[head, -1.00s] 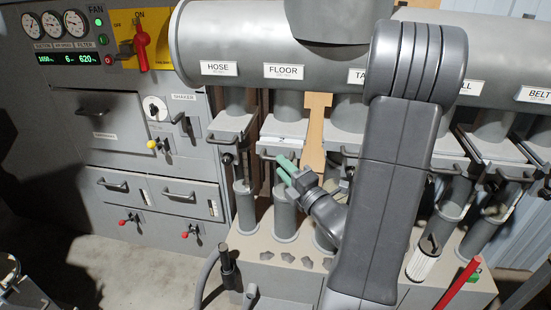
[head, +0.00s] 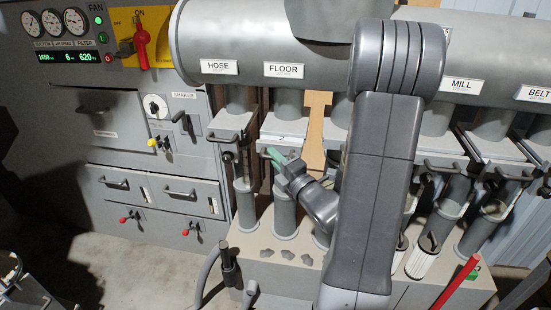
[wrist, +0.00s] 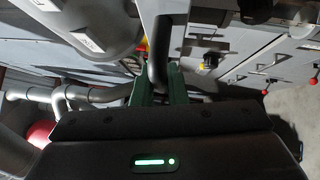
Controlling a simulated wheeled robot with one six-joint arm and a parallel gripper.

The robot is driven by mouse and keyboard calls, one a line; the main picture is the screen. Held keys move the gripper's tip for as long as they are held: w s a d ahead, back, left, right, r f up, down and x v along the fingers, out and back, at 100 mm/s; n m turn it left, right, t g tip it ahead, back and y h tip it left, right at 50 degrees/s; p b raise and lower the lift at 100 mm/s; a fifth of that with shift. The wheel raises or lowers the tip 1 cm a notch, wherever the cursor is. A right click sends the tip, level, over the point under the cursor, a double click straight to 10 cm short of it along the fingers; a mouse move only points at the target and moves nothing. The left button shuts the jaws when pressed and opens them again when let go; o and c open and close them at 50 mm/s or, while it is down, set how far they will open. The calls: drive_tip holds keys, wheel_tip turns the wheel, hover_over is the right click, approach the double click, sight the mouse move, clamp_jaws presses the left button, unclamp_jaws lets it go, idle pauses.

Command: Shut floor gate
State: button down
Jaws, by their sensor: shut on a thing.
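The FLOOR label (head: 283,70) is on the big grey duct, with its drop pipe (head: 289,102) below. Under that pipe is the floor gate (head: 284,139), a grey slide plate marked 2. My gripper (head: 273,155), with green fingers, is at the front edge of this gate. In the wrist view the green fingers (wrist: 160,85) stand on both sides of a dark handle bar (wrist: 155,65) and are shut on it. The fingers and my wrist hide most of the handle in the head view. How far the gate is slid in cannot be told.
The HOSE gate (head: 230,124) is close on the left. More gates with handles (head: 443,165) stand on the right, behind my arm. A tan upright board (head: 316,125) is just right of the floor gate. Lower pipes (head: 285,212) stand below on a grey base.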

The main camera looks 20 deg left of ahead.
sight(285, 152)
drive_tip(key=shift+w, duration=0.1)
drive_tip(key=shift+w+a+p, duration=0.2)
drive_tip(key=shift+w+p, duration=0.05)
drive_tip(key=shift+w, duration=0.65)
drive_tip(key=shift+w+a+p, duration=0.2)
drive_tip(key=shift+w+a, duration=0.05)
drive_tip(key=shift+w, duration=0.65)
drive_tip(key=shift+w+a+p, duration=0.2)
drive_tip(key=shift+w+p, duration=0.05)
drive_tip(key=shift+w, duration=0.65)
drive_tip(key=shift+r, duration=0.1)
drive_tip(key=c, duration=1.5)
unclamp_jaws()
drive_tip(key=shift+w, duration=0.2)
drive_tip(key=shift+o, duration=0.2)
drive_tip(key=shift+s, duration=0.1)
drive_tip(key=b+v, duration=0.2)
drive_tip(key=v, duration=1.1)
drive_tip(key=shift+s+d, duration=0.25)
drive_tip(key=shift+d, duration=0.05)
drive_tip(key=shift+a, duration=0.1)
